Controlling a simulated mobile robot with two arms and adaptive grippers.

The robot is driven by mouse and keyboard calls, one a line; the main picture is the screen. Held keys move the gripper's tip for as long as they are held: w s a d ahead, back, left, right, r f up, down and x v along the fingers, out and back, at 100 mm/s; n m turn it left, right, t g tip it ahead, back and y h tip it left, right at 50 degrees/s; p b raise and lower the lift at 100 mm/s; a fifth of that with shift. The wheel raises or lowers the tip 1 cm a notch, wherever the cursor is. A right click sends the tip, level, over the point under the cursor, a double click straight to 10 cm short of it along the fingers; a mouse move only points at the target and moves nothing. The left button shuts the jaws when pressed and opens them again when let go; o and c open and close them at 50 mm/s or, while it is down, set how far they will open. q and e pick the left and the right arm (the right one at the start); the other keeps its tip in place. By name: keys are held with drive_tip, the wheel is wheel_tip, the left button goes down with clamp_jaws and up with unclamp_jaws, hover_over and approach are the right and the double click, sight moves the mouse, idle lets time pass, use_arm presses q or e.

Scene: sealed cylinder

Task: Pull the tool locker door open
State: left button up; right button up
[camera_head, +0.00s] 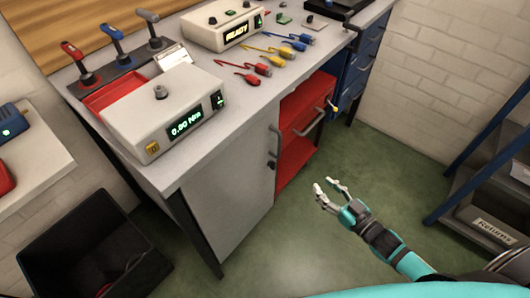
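The grey door (232,190) under the workbench appears to be the tool locker door, and it looks closed. A dark vertical handle (273,145) sits near its right edge, beside the red drawers. My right gripper (323,192) is open and empty, in the free space in front of the bench. Its fingers point left toward the cabinet and are apart from the handle. My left gripper is not in view.
Red drawers (298,135) with a bar handle stand right of the door, then a blue drawer unit (359,66). A black bin (95,250) is on the floor at left. A blue-framed shelf (470,170) stands at right. Green floor (290,235) before the bench is clear.

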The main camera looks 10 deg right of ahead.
sight(279, 155)
drive_tip(key=shift+n+t+y, duration=0.3)
drive_tip(key=shift+n+y, duration=0.1)
drive_tip(key=shift+y, duration=0.4)
drive_tip(key=r+x, duration=0.1)
drive_tip(key=x, duration=0.5)
drive_tip(key=a+r+x, duration=0.1)
drive_tip(key=x, duration=0.5)
drive_tip(key=r+x, duration=0.2)
drive_tip(key=x, duration=0.4)
drive_tip(key=shift+s+a, duration=0.15)
drive_tip(key=shift+a, duration=0.15)
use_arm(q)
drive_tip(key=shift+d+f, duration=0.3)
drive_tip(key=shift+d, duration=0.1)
use_arm(e)
clamp_jaws()
